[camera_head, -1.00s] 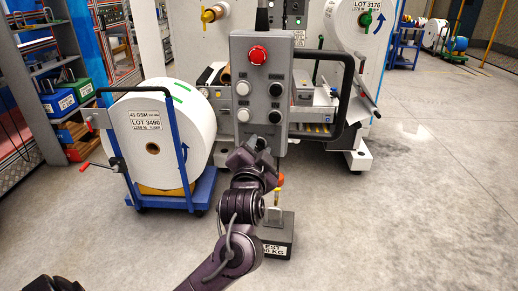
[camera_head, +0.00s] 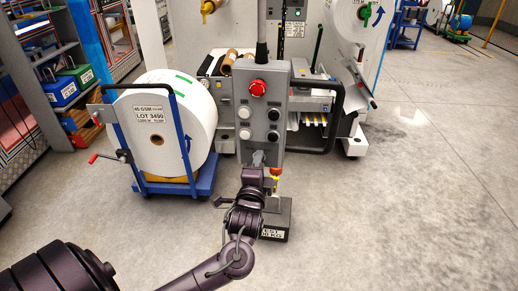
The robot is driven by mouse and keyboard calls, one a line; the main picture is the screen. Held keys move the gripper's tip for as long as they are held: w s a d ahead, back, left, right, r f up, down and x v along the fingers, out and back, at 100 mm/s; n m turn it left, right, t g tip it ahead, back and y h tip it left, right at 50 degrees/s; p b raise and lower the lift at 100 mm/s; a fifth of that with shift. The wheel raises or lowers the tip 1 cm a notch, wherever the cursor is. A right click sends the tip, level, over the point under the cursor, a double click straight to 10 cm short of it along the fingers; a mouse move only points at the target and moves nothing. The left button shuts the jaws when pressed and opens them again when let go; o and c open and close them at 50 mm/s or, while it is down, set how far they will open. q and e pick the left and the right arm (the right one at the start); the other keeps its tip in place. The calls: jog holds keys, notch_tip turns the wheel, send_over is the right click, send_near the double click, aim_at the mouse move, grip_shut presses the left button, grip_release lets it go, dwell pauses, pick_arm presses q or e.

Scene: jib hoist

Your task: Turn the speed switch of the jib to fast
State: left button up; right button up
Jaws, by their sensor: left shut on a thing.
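The jib's grey control pendant (camera_head: 259,103) hangs upright in the middle of the view. It has a red mushroom button (camera_head: 258,88) at the top, with two white buttons and two black buttons below. My left gripper (camera_head: 258,159) is at the bottom of the pendant's front face, below the buttons. It is shut on what appears to be the speed switch, which the jaws hide, so its setting cannot be read. My right gripper is out of view.
A black handle bar (camera_head: 338,115) sticks out from the pendant's right side. Behind stand a blue cart (camera_head: 184,143) with a white roll (camera_head: 178,105) and a machine. A dark test weight (camera_head: 276,222) is on the floor below. The floor at right is clear.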

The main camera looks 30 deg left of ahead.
pick_arm(q)
jog(key=shift+f+m+p, duration=0.15)
jog(key=shift+m+p, duration=1.1)
jog(key=shift+m, duration=1.2)
jog(key=shift+f+m+p, duration=0.1)
jog(key=shift+m+p, duration=1.1)
jog(key=shift+m, duration=1.25)
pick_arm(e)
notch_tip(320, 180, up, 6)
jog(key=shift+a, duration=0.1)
pick_arm(q)
jog(key=o, duration=1)
jog(key=shift+a, duration=0.1)
jog(key=b+v, duration=0.2)
jog(key=v, duration=0.6)
jog(key=shift+b, duration=0.3)
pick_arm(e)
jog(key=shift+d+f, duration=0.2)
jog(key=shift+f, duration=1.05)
